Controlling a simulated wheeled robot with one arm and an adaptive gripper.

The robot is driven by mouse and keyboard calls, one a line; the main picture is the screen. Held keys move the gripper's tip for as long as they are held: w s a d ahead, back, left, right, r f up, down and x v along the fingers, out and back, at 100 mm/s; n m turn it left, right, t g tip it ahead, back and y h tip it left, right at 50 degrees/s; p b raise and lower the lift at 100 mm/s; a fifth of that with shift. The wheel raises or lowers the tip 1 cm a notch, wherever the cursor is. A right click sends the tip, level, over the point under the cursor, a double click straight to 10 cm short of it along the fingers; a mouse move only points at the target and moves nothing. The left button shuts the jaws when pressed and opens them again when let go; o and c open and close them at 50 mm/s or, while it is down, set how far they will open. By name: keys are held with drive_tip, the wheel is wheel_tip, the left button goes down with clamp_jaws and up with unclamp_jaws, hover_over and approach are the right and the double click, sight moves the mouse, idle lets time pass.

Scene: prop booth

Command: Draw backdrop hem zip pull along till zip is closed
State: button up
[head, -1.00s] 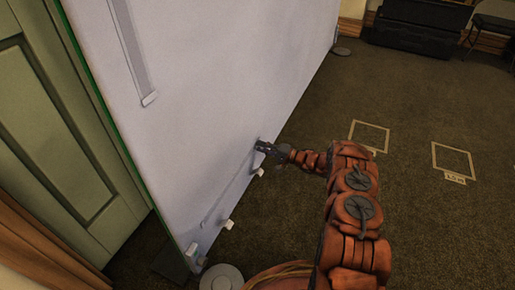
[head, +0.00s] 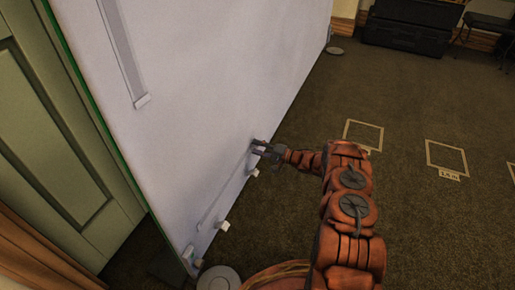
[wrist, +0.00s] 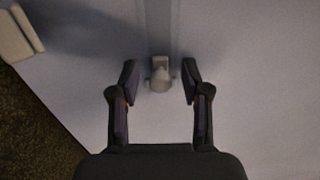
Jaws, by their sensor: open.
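The white backdrop (head: 215,80) stands at the left in the head view. A narrow grey zip strip (head: 215,200) runs along its lower hem. The small pale zip pull (wrist: 160,76) shows in the wrist view, at the near end of the strip (wrist: 159,25); bare cloth lies below it. My gripper (head: 258,148) is at the upper end of the strip in the head view. In the wrist view my gripper (wrist: 161,72) is open, one finger on each side of the pull, with gaps between. In the head view the gripper hides the pull.
White hem clips (head: 223,225) stick out along the lower edge; one shows near the gripper in the wrist view (wrist: 18,35). Another grey strip with a white end (head: 142,101) is higher up. A round base (head: 220,279) stands at the bottom.

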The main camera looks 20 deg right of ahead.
drive_tip(key=v, duration=1.1)
drive_tip(key=shift+s+d, duration=0.25)
drive_tip(key=shift+d, duration=0.05)
